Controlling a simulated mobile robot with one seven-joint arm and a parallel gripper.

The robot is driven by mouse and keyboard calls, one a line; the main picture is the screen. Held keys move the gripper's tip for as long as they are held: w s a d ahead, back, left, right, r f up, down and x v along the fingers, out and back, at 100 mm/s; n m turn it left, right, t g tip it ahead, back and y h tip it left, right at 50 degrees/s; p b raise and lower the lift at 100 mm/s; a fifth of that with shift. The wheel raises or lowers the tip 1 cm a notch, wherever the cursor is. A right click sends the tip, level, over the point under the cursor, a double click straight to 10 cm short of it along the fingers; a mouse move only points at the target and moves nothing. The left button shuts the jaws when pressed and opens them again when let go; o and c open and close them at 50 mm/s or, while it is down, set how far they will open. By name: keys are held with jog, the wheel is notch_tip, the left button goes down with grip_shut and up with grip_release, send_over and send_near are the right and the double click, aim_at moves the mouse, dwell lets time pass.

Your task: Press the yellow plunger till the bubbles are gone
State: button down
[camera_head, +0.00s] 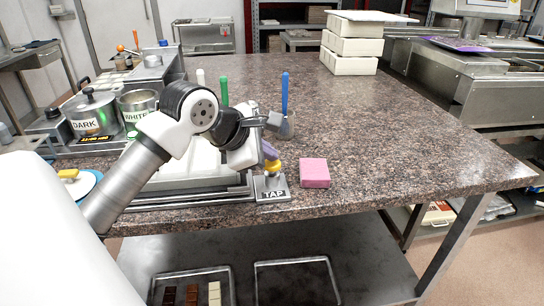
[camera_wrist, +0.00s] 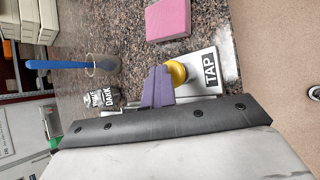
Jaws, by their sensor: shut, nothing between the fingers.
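The yellow plunger (camera_head: 272,167) stands on a metal base plate (camera_head: 268,189) marked TAP near the front edge of the counter. The plunger (camera_wrist: 177,73) also shows in the wrist view, partly hidden by my gripper. My gripper (camera_wrist: 158,78) is shut and empty, its purple fingers beside the plunger in the wrist view. In the head view my gripper (camera_head: 268,150) is just above the plunger, and I cannot tell whether it touches. A white mould tray (camera_head: 190,165) lies behind my arm, mostly hidden. No bubbles can be made out.
A pink block (camera_head: 314,173) lies right of the plate. A blue-handled tool (camera_head: 285,95) and a green-handled tool (camera_head: 224,92) stand behind. Pots marked DARK (camera_head: 92,112) and WHITE (camera_head: 138,108) stand left. White boxes (camera_head: 352,48) are stacked at the back. The counter's right side is clear.

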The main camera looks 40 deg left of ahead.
aim_at(268, 164)
jog(key=shift+r+p, duration=0.45)
jog(key=shift+r, duration=0.7)
notch_tip(268, 164, up, 5)
jog(key=shift+r+p, duration=0.1)
jog(key=shift+p, duration=1)
jog(key=shift+w, duration=0.1)
